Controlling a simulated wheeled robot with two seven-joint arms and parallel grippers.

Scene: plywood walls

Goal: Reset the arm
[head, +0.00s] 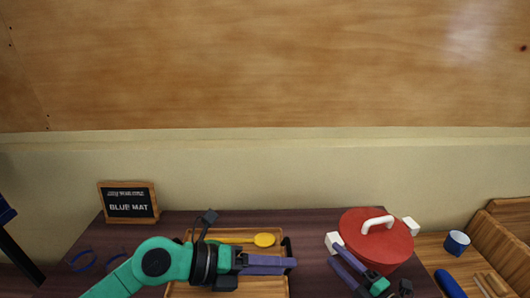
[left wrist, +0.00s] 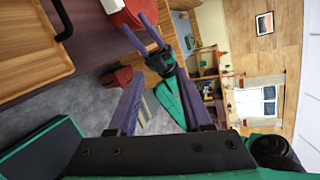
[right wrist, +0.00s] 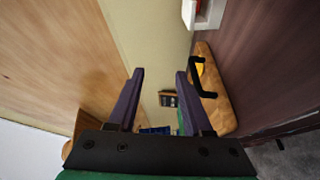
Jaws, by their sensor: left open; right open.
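My left arm comes in from the left of the head view, and its left gripper (head: 294,263) points right above the wooden tray, empty. Its purple fingers stand apart in the left wrist view (left wrist: 160,74). My right gripper (head: 334,254) is at the lower right of the head view, in front of the red lidded pot, its fingers pointing up and left. They are apart with nothing between them in the right wrist view (right wrist: 159,72). The right gripper also shows beyond the left fingers in the left wrist view (left wrist: 150,36).
The wooden tray (head: 270,288) with a black handle holds a yellow-headed utensil (head: 264,240). The red pot (head: 376,240) has a white handle. A "BLUE MAT" sign (head: 128,203) stands at the back left near blue loops (head: 82,260). A blue cup (head: 457,242) is at the right.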

